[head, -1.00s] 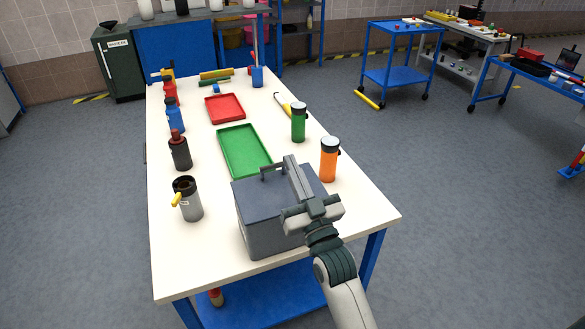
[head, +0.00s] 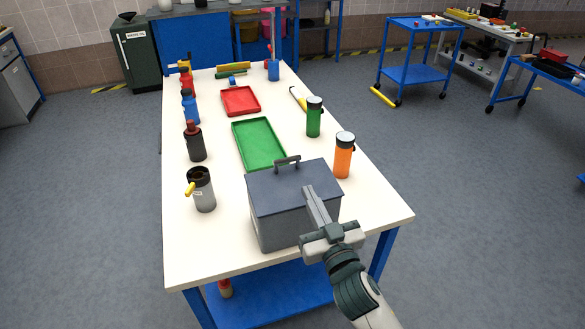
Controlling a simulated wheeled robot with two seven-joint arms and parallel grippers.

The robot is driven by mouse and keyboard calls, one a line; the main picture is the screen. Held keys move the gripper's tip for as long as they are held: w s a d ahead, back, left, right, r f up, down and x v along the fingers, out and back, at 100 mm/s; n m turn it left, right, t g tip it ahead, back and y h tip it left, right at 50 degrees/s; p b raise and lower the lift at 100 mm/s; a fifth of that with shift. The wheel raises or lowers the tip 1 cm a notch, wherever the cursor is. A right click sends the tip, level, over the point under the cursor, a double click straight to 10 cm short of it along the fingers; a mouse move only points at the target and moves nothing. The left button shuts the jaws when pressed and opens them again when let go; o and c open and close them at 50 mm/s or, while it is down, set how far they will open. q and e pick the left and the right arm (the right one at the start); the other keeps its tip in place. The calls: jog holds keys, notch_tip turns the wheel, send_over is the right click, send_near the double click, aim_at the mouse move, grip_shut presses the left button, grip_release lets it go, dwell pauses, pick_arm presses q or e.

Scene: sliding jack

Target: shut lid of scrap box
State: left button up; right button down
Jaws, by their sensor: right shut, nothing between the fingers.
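The scrap box (head: 285,233) is a grey box at the near end of the white table. Its dark grey lid (head: 275,190) lies flat across the top and looks shut, with a handle (head: 287,161) at the far edge. My right gripper (head: 309,190) is shut and empty, with its fingers in front of the right part of the lid in this view. I cannot tell whether the fingertips touch the lid. The gripper hides part of the box's right front. My left gripper is not in view.
On the table (head: 210,255), a grey container (head: 204,192) stands left of the box. An orange bottle (head: 344,158) and a green bottle (head: 314,118) stand to the right. A green tray (head: 258,143) and a red tray (head: 240,101) lie beyond. The near left corner is clear.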

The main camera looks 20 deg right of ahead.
jog(key=shift+w, duration=0.1)
jog(key=p, duration=0.4)
send_near(288, 159)
jog(key=w+r, duration=0.1)
jog(key=r, duration=0.1)
jog(key=w+r, duration=0.1)
jog(key=r, duration=0.1)
jog(key=shift+w+a+r, duration=0.1)
jog(key=shift+w+r, duration=0.05)
jog(key=shift+w, duration=0.15)
jog(key=shift+w+f, duration=0.85)
jog(key=shift+w, duration=0.05)
jog(key=shift+w+f, duration=0.65)
jog(key=shift+w, duration=0.05)
jog(key=shift+w+f+b, duration=0.4)
jog(key=shift+f+b, duration=0.2)
jog(key=shift+b, duration=0.25)
jog(key=shift+r, duration=0.3)
